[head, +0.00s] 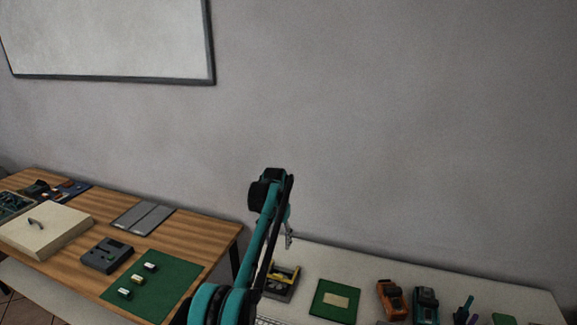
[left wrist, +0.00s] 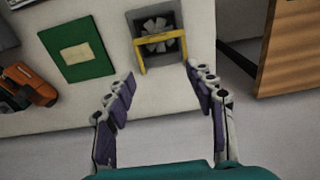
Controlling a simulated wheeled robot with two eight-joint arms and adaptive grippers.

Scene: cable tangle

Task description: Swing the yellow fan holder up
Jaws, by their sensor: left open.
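The yellow fan holder (left wrist: 168,50) is a yellow bar frame across a grey box with a pale-bladed fan (left wrist: 157,33), seen at the top middle of the left wrist view. In the head view the holder (head: 285,275) shows on the white table, partly behind my left arm. My left gripper (left wrist: 157,87) is open and empty, with its two fingers apart and pointing toward the holder, which appears just beyond the fingertips. My right gripper is not in view.
A green board with a tan patch (head: 335,300) lies right of the fan unit on the white table (head: 480,291). An orange tool (head: 392,299) and a teal tool (head: 426,304) stand further right. A wooden table (head: 190,232) with several items is at the left.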

